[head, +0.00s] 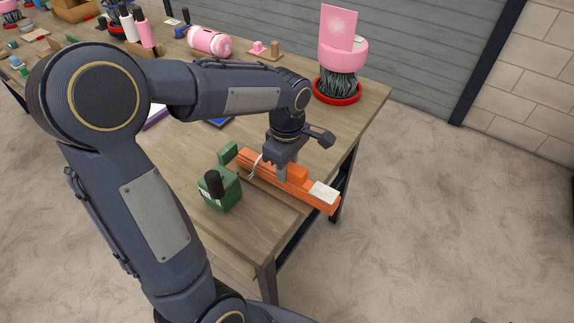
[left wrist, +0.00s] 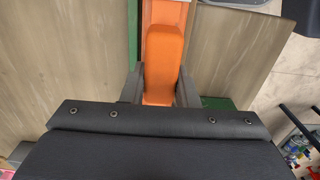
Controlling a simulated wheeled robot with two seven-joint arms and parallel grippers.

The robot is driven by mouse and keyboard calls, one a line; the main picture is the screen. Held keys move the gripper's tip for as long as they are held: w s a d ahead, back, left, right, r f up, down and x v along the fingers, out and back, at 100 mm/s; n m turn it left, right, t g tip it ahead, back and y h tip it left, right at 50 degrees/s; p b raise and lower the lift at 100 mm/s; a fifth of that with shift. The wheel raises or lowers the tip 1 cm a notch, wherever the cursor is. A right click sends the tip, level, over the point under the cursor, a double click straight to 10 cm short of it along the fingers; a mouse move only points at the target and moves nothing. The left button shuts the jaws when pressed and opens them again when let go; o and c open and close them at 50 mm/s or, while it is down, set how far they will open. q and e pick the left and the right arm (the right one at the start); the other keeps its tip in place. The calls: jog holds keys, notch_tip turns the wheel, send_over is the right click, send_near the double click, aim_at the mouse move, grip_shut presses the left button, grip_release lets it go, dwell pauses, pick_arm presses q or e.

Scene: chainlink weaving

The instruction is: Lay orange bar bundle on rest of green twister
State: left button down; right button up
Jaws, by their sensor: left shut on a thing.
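The orange bar bundle (head: 317,196) is long, with a pale label at its right end and a wire tie near its left end. My left gripper (head: 282,174) points down and is shut on the raised orange block at the bundle's middle. In the left wrist view, the orange block (left wrist: 162,50) sits between my left gripper's two fingers (left wrist: 160,88). The green twister (head: 222,192), a box with a black knob, stands left of the bundle. A small green block (head: 228,152) is by the bundle's left end. Whether the bundle touches a rest beneath is hidden.
A pink container with dark bristles in a red dish (head: 337,92) stands at the far corner. A pink roll (head: 209,41) and small pieces lie along the back.

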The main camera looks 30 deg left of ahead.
pick_arm(q)
jog(key=shift+f+b, duration=0.4)
jog(key=shift+f, duration=0.15)
jog(key=c, duration=1)
grip_release()
jog(key=shift+c, duration=0.2)
notch_tip(320, 180, up, 8)
jog(key=shift+f, duration=0.1)
jog(key=shift+s+m, duration=0.4)
jog(key=shift+s, duration=0.05)
jog(key=s+d+f+m+t+h, duration=0.1)
jog(key=s+d+m+t+h, duration=0.1)
jog(key=s+m, duration=0.5)
jog(key=s+d+f+m+t+h, duration=0.1)
jog(key=s+d+f+m+t, duration=0.1)
jog(key=s+m, duration=0.5)
jog(key=shift+s+f+m+t+h, duration=0.15)
jog(key=shift+s+m+t+h, duration=0.25)
jog(key=shift+s+t, duration=0.55)
